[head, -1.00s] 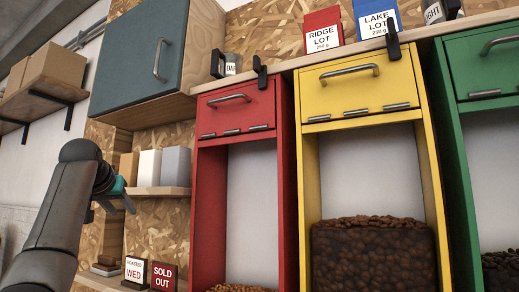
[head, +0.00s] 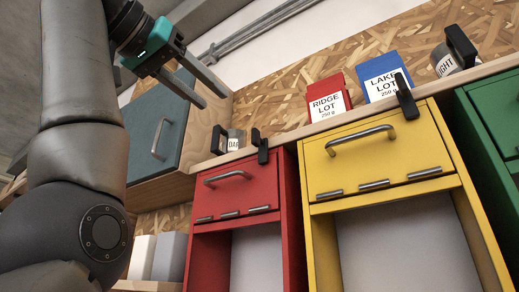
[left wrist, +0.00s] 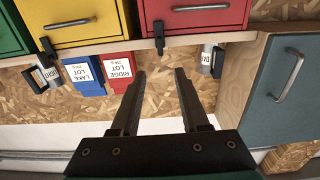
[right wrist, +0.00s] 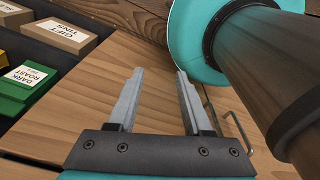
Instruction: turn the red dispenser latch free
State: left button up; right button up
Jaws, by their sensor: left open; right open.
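The red dispenser (head: 238,188) has a front with a metal handle. A black latch (head: 260,147) sits at its top edge, by the wooden ledge, and overlaps the front's upper right corner. My left gripper (head: 215,98) is open and empty, above and left of the latch and apart from it. In the left wrist view, which is upside down, the latch (left wrist: 159,38) lies just beyond the gap between the open fingers (left wrist: 160,72). My right gripper (right wrist: 160,72) is open and empty over a wooden surface; it is not in the head view.
The yellow dispenser (head: 378,155) beside the red one has its own black latch (head: 405,96). Ridge Lot (head: 327,100) and Lake Lot (head: 382,76) bags and a small labelled can (head: 235,140) stand on the ledge. A blue-grey cabinet (head: 165,125) is at left.

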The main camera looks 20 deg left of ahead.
aim_at(253, 133)
pick_arm(q)
jog(key=w+p, duration=0.2)
jog(key=w, duration=0.1)
jog(key=w+d+p, duration=0.1)
jog(key=w+p, duration=0.4)
jog(key=shift+w+d+r, duration=0.15)
jog(key=shift+w, duration=0.2)
jog(key=shift+w+p, duration=0.55)
jog(key=shift+p, duration=0.2)
jog(key=w, duration=0.1)
jog(key=w+p, duration=0.1)
jog(key=w, duration=0.3)
jog(key=shift+d+f+p, duration=0.2)
jog(key=shift+d+p, duration=0.15)
jog(key=shift+p, duration=0.05)
pick_arm(e)
notch_tip(253, 133, up, 10)
jog(key=s, duration=0.1)
jog(key=shift+s+r, duration=0.25)
jog(key=shift+s, duration=0.05)
pick_arm(q)
jog(key=shift+c, duration=0.2)
pick_arm(e)
jog(key=shift+a, duration=0.1)
pick_arm(q)
grip_shut()
